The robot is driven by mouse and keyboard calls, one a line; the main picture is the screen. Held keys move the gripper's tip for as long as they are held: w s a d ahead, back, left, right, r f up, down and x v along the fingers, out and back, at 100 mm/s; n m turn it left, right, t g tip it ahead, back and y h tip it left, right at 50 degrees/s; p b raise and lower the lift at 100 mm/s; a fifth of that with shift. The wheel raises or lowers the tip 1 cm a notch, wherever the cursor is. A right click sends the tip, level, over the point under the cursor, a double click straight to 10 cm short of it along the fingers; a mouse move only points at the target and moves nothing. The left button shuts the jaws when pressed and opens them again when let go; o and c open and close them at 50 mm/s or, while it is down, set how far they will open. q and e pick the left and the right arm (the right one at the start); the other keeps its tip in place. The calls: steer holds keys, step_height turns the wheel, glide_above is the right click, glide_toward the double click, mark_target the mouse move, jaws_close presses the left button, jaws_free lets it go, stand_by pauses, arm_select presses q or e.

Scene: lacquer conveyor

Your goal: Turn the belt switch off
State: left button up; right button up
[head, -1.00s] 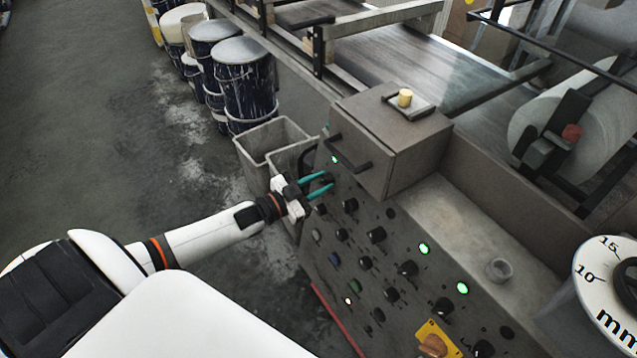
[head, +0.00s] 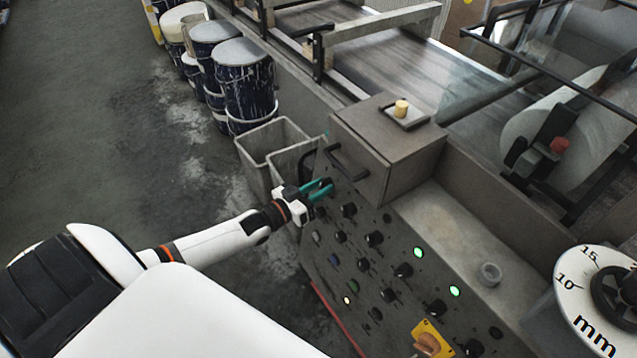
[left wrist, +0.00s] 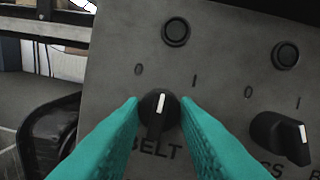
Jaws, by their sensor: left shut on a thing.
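The belt switch is a black round knob (left wrist: 158,112) with a white pointer line, above the word BELT in the left wrist view. Its pointer stands between the 0 mark and the I mark, nearly straight up. My left gripper (head: 321,189) is at the upper left of the control panel (head: 325,262). Its teal fingers are shut on the knob from both sides. The round lamp (left wrist: 175,32) above the knob looks dark. My right gripper is not in view.
A second black knob (left wrist: 282,138) sits to the right of the belt switch. A grey box with a handle (head: 385,150) juts out above the panel. Grey bins (head: 268,142) stand behind the panel's left edge. Other lamps (head: 418,252) on the panel glow green.

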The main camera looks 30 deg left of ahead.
arm_select(q)
steer(key=n+p, duration=0.1)
steer(key=n, duration=0.3)
steer(key=shift+r+y+p, duration=0.15)
steer(key=shift+y+p, duration=0.15)
steer(key=shift+n+g+p, duration=0.3)
steer(key=shift+n+p, duration=0.15)
steer(key=shift+n, duration=0.95)
steer(key=shift+y, duration=0.4)
steer(key=o, duration=1)
steer(key=shift+c, duration=0.2)
steer(key=v, duration=1.2)
